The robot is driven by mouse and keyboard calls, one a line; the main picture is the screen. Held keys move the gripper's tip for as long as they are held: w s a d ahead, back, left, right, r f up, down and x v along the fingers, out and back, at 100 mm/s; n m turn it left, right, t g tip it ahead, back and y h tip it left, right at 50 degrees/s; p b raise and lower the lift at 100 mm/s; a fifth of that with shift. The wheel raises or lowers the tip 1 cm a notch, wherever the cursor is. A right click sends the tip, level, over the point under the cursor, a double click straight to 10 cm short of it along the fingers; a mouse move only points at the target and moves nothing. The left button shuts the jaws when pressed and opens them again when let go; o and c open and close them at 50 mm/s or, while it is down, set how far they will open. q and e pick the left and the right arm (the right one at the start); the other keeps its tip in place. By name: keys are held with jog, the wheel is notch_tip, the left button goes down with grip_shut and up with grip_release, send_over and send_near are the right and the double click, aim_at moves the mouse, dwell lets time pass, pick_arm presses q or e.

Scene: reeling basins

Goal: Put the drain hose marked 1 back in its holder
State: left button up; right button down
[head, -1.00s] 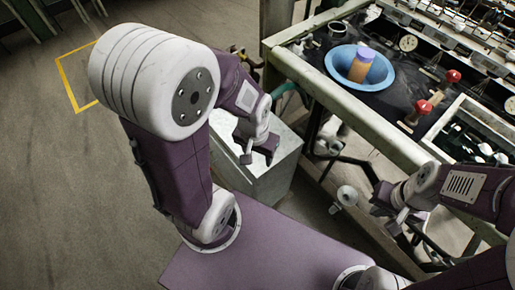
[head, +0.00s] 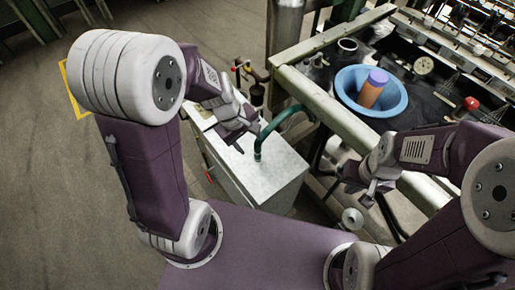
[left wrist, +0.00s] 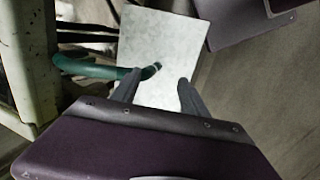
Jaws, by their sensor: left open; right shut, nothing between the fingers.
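A green drain hose (head: 276,126) arches from the bench side down to the top of a pale grey box (head: 285,172). In the left wrist view the hose (left wrist: 92,69) ends in a dark tip on the box top (left wrist: 155,35); I cannot tell if the tip enters it. No number is readable, and I cannot make out the holder. My left gripper (head: 243,141) is open and empty above the box, just left of the hose end. In the left wrist view its fingertips (left wrist: 157,80) lie either side of the tip, apart from it. My right gripper (head: 361,192) is shut and empty beside the bench.
The bench frame (head: 335,108) runs along the right of the box. A red knob (head: 471,103) is farther right. Open floor (head: 60,190) lies at the left.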

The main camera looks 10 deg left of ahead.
pick_arm(q)
jog(key=w+n+h+p, duration=0.1)
jog(key=w+n+p, duration=0.1)
jog(key=w+n, duration=0.2)
jog(key=n+g+h+p, duration=0.1)
jog(key=n+p, duration=0.3)
jog(key=n, duration=0.1)
send_near(257, 151)
notch_tip(257, 151, down, 3)
jog(key=w, duration=0.2)
jog(key=b+x, duration=0.2)
jog(key=x, duration=0.7)
jog(key=shift+s+d+f, duration=0.15)
jog(key=shift+f, duration=0.05)
jog(key=shift+r, duration=0.1)
grip_shut()
